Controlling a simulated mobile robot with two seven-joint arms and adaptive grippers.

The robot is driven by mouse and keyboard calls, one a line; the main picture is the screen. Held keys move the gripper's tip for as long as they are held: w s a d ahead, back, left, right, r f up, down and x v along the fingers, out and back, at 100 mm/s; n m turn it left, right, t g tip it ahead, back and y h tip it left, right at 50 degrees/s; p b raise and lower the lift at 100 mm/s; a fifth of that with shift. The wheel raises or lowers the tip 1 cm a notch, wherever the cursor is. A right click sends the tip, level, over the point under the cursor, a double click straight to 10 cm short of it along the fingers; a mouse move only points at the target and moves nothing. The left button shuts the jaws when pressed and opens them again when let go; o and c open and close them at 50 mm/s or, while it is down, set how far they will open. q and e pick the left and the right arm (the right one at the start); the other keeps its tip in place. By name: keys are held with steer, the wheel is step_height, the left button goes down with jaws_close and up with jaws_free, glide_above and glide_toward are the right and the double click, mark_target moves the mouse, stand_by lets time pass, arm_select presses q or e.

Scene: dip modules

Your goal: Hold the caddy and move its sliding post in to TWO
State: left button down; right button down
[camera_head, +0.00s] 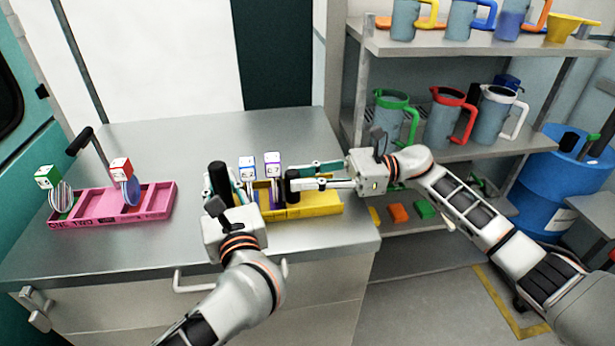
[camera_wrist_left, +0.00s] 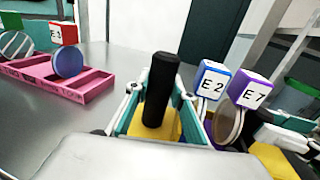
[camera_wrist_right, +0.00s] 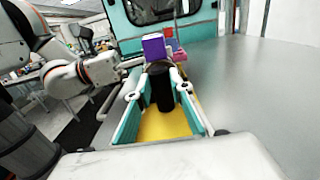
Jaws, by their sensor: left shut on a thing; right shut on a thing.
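The yellow caddy (camera_head: 322,203) sits on the metal counter. A taller black upright grip (camera_head: 219,178) stands at its left end, and a shorter black post (camera_head: 292,189) stands nearer its middle. My left gripper (camera_wrist_left: 160,92) is shut around the left grip, seen between its teal fingers. My right gripper (camera_wrist_right: 160,92) reaches in from the right and is shut around the shorter post. A blue-topped module E2 (camera_head: 248,168) and a purple-topped module E7 (camera_head: 273,164) stand between the two grips. The caddy's position labels cannot be read.
A pink caddy (camera_head: 162,202) with green-topped (camera_head: 47,177) and red-topped (camera_head: 121,168) modules stands at the left. A shelf rack (camera_head: 450,44) with jugs stands to the right, beside a blue barrel (camera_head: 550,190). The counter behind the yellow caddy is clear.

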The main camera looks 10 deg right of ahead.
steer(key=shift+a, duration=1)
steer(key=c, duration=1.8)
jaws_free()
steer(key=d, duration=1.2)
arm_select(q)
steer(key=c, duration=2)
jaws_free()
steer(key=shift+c, duration=0.2)
